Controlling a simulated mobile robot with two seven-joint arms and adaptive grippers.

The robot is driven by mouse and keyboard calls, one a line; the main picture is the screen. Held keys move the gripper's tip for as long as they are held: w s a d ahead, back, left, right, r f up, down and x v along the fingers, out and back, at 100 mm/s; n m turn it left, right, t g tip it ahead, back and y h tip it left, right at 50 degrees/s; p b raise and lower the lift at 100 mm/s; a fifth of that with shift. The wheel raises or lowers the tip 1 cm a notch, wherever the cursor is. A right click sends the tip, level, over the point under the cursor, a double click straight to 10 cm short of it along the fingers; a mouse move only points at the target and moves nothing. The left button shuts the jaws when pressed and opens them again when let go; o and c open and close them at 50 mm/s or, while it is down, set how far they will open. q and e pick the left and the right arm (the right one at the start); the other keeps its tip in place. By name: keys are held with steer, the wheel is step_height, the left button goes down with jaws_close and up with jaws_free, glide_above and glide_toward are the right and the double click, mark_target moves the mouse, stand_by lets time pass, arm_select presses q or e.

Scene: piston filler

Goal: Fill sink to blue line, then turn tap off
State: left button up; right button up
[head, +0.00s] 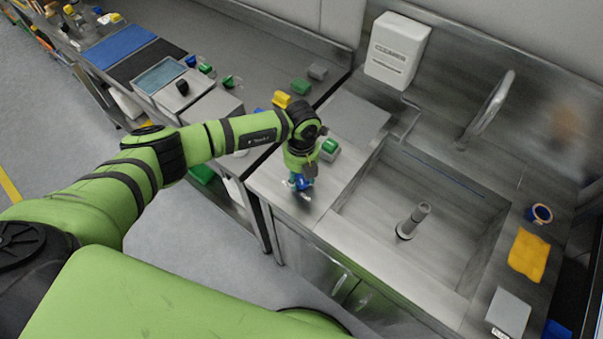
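The steel sink (462,219) is on the right, with a dark blue line (440,172) along its back wall. I see no clear water surface in it. A grey upright pipe (413,220) stands on its floor. The curved metal tap (490,108) rises behind the sink; I cannot make out a stream from it. My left gripper (300,185) points down over the steel counter just left of the sink. A small blue thing shows at its fingers, but I cannot tell whether it is gripped. My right gripper is out of view.
A white box dispenser (397,50) is on the back wall. A green-topped block (329,149) stands beside my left gripper. A blue roll (540,214), a yellow cloth (529,254) and a grey pad (508,312) lie right of the sink. Benches with small items run left.

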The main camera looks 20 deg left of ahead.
arm_select(q)
steer(key=shift+w, duration=0.15)
steer(key=shift+w+m+b, duration=0.1)
steer(key=shift+m+b, duration=1)
steer(key=shift+b, duration=0.1)
steer(key=m+b, duration=0.4)
steer(key=b, duration=0.1)
steer(key=m+b, duration=1)
steer(key=shift+d+b, duration=0.35)
steer(key=shift+c, duration=0.2)
steer(key=shift+s+r+m+b, duration=0.15)
steer(key=shift+s+m+b, duration=0.05)
steer(key=shift+m+b, duration=0.75)
steer(key=o, duration=1.1)
steer(key=shift+o, duration=0.2)
steer(key=shift+d, duration=0.2)
steer(key=shift+s+a, duration=0.1)
steer(key=shift+a, duration=0.05)
